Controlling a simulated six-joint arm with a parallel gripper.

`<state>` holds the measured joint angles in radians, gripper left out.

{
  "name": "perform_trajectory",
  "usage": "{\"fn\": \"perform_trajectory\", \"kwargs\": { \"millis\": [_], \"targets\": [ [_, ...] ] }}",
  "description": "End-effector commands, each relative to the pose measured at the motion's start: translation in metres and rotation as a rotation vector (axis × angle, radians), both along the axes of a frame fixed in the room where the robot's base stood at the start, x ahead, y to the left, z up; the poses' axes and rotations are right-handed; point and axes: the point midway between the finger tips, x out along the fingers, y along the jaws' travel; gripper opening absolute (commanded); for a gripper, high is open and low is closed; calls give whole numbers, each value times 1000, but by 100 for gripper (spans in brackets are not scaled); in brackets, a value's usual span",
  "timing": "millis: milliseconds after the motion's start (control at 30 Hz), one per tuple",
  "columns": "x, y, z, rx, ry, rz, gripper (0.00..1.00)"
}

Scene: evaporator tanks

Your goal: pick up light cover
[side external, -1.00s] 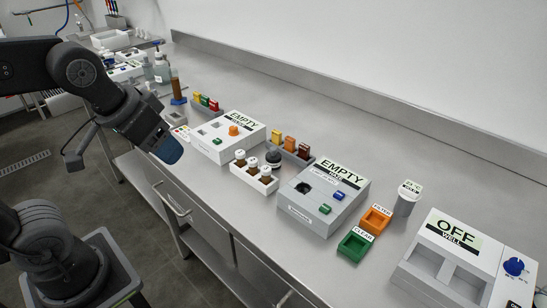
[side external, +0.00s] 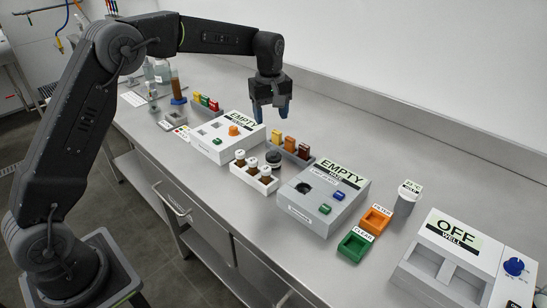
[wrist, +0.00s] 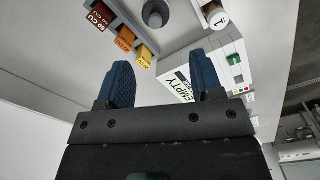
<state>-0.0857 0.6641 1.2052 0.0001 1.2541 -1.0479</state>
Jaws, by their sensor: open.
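A dark round cap, which looks like the light cover (side external: 273,157), stands at the back corner of the white vial rack in the side view. A dark grey round thing (wrist: 155,14), likely the same cover, is at the top of the wrist view, ahead of my fingers. My gripper (side external: 270,112) points down with blue fingers, open and empty. It is above the bench, behind and above the EMPTY box with the orange knob, apart from the cover. Its two fingers (wrist: 160,75) stand apart in the wrist view.
A rack of yellow, orange and dark red blocks (side external: 290,147) stands close beside the cover. White-capped vials (side external: 253,166) sit in front. EMPTY boxes (side external: 228,138) flank the rack on left and right (side external: 325,195).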

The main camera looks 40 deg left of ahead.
Motion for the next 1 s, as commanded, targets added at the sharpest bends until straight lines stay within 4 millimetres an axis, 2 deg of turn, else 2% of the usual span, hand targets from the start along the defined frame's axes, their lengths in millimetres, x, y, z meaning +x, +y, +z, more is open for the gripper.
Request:
{"fn": "perform_trajectory", "kwargs": {
  "millis": [100,267,500,600,867,1000],
  "targets": [
    [8,2,-13,-2,17,39,60],
    [9,3,-32,-2,23,48,60],
    [9,3,-78,-3,22,46,60],
    [10,3,-91,-2,20,46,60],
    [11,4,-106,-2,19,45,60],
    [13,6,-123,-2,21,46,60]
  ]
}}
